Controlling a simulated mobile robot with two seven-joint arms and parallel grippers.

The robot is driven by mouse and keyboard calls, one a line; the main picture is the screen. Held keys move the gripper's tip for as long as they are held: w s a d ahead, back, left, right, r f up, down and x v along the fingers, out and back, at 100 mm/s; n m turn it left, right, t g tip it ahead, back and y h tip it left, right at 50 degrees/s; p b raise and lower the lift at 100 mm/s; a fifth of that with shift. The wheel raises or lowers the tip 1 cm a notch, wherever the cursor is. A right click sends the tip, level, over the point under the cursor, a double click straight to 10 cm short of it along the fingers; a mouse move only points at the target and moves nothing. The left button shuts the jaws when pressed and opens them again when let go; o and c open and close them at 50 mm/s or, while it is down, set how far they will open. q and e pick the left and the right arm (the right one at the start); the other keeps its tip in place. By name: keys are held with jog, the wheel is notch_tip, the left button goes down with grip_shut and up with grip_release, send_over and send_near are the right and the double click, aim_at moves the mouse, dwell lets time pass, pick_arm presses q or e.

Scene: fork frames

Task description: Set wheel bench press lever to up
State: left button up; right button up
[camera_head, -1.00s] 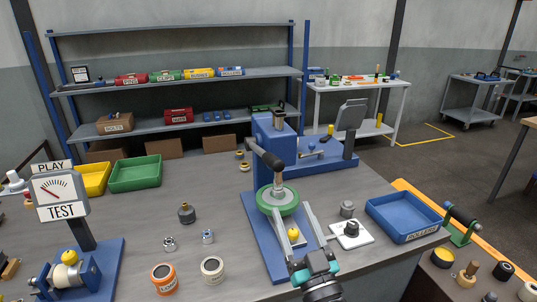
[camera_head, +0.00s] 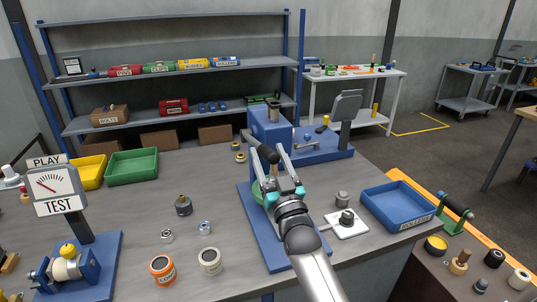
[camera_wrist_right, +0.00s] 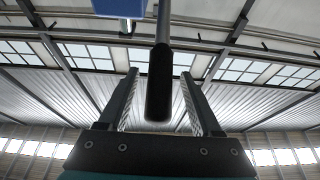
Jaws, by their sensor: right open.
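The wheel bench press has a blue body (camera_head: 270,125) and a long blue base plate (camera_head: 252,222) on the grey bench. Its lever (camera_head: 266,153) has a grey shaft and a black grip, and it slants down toward me. A green wheel (camera_head: 257,190) below is mostly hidden by my right gripper. My right gripper (camera_head: 279,168) is open at the end of the lever. In the right wrist view the black grip (camera_wrist_right: 159,85) lies between the two open fingers, with gaps visible on both sides. My left gripper is not in view.
A white plate (camera_head: 347,230) with a dark knob and a blue tray (camera_head: 398,207) stand to the right. A TEST gauge (camera_head: 57,186) stands at left.

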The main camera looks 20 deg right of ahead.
jog(key=shift+w, duration=0.2)
grip_shut()
dwell(0.5)
dwell(0.9)
